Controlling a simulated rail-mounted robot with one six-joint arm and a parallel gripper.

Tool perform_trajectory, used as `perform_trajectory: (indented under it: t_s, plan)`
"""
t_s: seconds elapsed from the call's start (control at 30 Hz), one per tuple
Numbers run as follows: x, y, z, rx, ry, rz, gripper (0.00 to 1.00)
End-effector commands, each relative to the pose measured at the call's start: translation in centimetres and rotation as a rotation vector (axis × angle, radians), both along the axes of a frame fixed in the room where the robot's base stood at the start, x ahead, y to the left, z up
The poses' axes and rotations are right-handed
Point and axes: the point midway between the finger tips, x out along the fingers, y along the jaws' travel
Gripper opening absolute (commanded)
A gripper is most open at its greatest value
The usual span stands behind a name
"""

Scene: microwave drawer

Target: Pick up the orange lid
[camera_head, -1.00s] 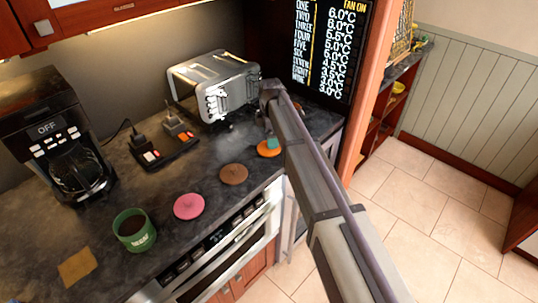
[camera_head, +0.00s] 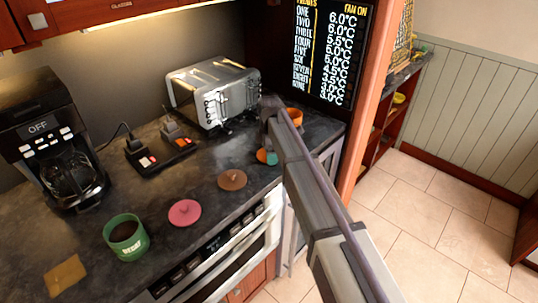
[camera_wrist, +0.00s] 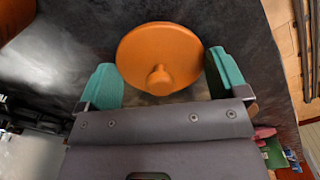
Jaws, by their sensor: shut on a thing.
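The orange lid (camera_head: 262,156) is a round disc with a small knob, near the right front edge of the dark counter. My arm hides part of it in the head view. In the wrist view the lid (camera_wrist: 160,52) lies knob toward the camera between the two teal fingertips of my gripper (camera_wrist: 163,75). My gripper is shut on the orange lid, one finger at each side. In the head view a teal fingertip of my gripper (camera_head: 270,158) shows at the lid. Whether the lid is clear of the counter cannot be told.
A brown lid (camera_head: 232,179), a pink lid (camera_head: 184,213) and a green mug (camera_head: 127,237) stand left along the counter. A toaster (camera_head: 215,92) is behind. An orange container (camera_head: 294,116) shows beyond my arm. A coffee maker (camera_head: 45,140) stands at the left.

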Motion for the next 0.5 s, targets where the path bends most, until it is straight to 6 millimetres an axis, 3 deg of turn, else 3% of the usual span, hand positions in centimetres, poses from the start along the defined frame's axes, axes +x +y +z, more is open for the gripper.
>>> perform_trajectory:
  t_s: [0.23,0.5]
  plan:
    - [0.0,0.0,1.4,0.0,0.0,0.0,0.68]
    - [0.0,0.0,8.0,0.0,0.0,0.0,0.68]
